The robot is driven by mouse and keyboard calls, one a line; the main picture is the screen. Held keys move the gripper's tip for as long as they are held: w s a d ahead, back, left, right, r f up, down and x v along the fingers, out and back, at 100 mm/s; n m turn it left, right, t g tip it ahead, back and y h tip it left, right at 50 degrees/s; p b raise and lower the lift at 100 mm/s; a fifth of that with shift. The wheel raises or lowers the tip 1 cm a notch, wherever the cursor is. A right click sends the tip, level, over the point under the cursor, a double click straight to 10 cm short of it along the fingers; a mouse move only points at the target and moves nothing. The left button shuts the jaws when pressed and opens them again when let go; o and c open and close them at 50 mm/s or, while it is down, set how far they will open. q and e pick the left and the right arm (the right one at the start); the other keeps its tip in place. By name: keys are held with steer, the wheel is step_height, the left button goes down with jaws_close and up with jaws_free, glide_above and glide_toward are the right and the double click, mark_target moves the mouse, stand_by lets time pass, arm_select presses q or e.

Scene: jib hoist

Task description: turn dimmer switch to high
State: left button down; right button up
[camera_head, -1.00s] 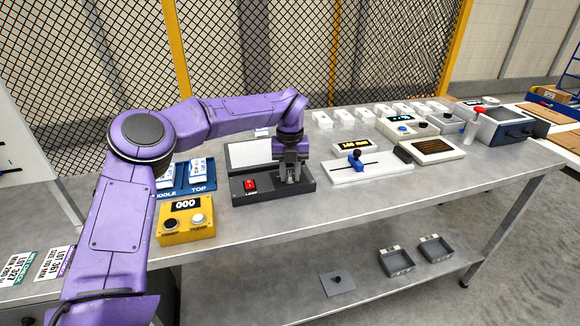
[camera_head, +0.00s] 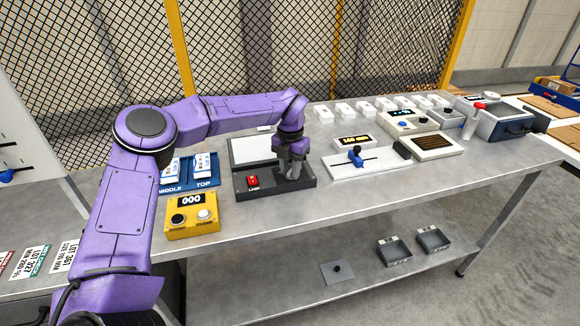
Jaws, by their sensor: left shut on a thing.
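A dark grey lamp box (camera_head: 270,187) lies on the bench, with a red switch (camera_head: 253,181) marked LAMP at its left and a pale panel (camera_head: 252,150) standing at its back. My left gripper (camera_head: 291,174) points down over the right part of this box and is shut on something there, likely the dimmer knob. The fingers hide what they hold, so its setting cannot be read. My right gripper is not in view.
A yellow counter box (camera_head: 193,217) reading 000 stands at the front left, with blue trays (camera_head: 188,180) behind it. A white slider unit (camera_head: 368,163) with a blue knob is to the right. Bare bench lies in front.

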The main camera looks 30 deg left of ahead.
mark_target(290, 171)
arm_select(q)
steer(key=shift+w+r, duration=0.1)
steer(key=shift+r, duration=0.1)
steer(key=c, duration=0.9)
jaws_free()
steer(key=shift+f, duration=0.1)
step_height(290, 171, up, 10)
steer(key=b, duration=0.1)
steer(key=shift+r, duration=0.25)
